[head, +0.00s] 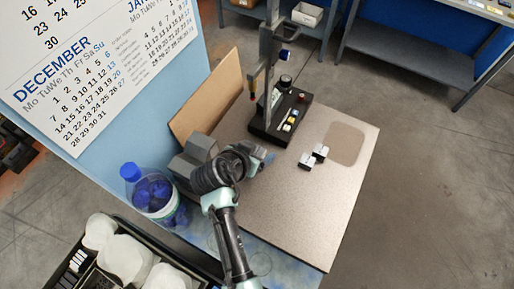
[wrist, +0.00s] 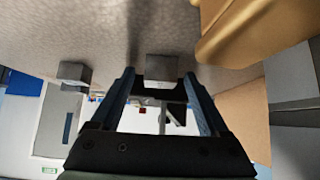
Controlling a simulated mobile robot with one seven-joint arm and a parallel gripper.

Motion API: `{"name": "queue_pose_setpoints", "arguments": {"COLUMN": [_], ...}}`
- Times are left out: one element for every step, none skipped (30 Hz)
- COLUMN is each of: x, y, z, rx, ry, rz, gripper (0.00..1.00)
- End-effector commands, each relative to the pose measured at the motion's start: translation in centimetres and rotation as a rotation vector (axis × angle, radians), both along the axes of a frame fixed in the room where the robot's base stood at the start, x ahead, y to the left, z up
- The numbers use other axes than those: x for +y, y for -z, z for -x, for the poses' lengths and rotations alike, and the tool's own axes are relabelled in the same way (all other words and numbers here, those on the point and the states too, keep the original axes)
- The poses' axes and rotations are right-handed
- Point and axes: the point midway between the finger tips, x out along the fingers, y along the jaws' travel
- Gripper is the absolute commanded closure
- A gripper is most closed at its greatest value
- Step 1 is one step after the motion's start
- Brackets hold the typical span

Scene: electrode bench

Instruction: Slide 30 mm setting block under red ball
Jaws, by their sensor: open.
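Two small grey-and-black blocks, the nearer one (head: 306,161) and the farther one (head: 320,150), stand close together on the bench top; I cannot tell which is 30 mm. The red ball (head: 252,96) seems to be the small red tip hanging under the stand's arm, over the black base. My gripper (head: 266,157) is low over the bench, left of the blocks. In the wrist view my gripper (wrist: 160,78) is open, with one grey block (wrist: 161,68) seen between its fingertips, apparently just ahead and not held. A second grey block (wrist: 74,73) is to the left.
The stand's black base (head: 267,131) carries several small coloured parts. A cardboard panel (head: 205,97) stands at the bench's back left. A blue-capped bottle (head: 153,190) is left of my arm. A gold-coloured surface (wrist: 255,28) is close to the wrist camera. The bench's right front (head: 300,225) is clear.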

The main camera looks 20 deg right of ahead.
Motion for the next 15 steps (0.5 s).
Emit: {"name": "queue_pose_setpoints", "arguments": {"x": [-0.03,-0.03,-0.02,-0.02,-0.02,-0.02,-0.01,-0.01,-0.01,0.0,0.0,0.0,0.0,0.01,0.01], "y": [0.01,0.01,0.01,0.01,0.0,0.0,-0.01,-0.01,-0.01,-0.01,-0.01,-0.01,-0.01,-0.02,-0.02], "z": [-0.01,-0.01,-0.01,-0.01,0.0,0.0,0.0,0.0,0.0,0.0,0.0,0.0,0.0,0.0,0.0], "rx": [0.0,-0.001,0.0,0.0,0.0,0.0,0.0,0.0,0.0,0.0,0.0,0.0,0.0,0.0,0.0], "ry": [0.0,0.001,0.0,0.0,0.0,0.0,0.0,0.0,0.0,0.0,0.0,0.0,0.0,0.0,0.0], "rz": [0.0,0.0,0.0,0.0,0.0,0.0,0.0,0.0,0.0,0.0,0.0,0.0,0.0,0.0,0.0], "gripper": [0.21,0.21,0.21,0.21,0.21,0.21,0.25,0.3,0.37,0.43,0.48,0.55,0.61,0.66,0.73]}}
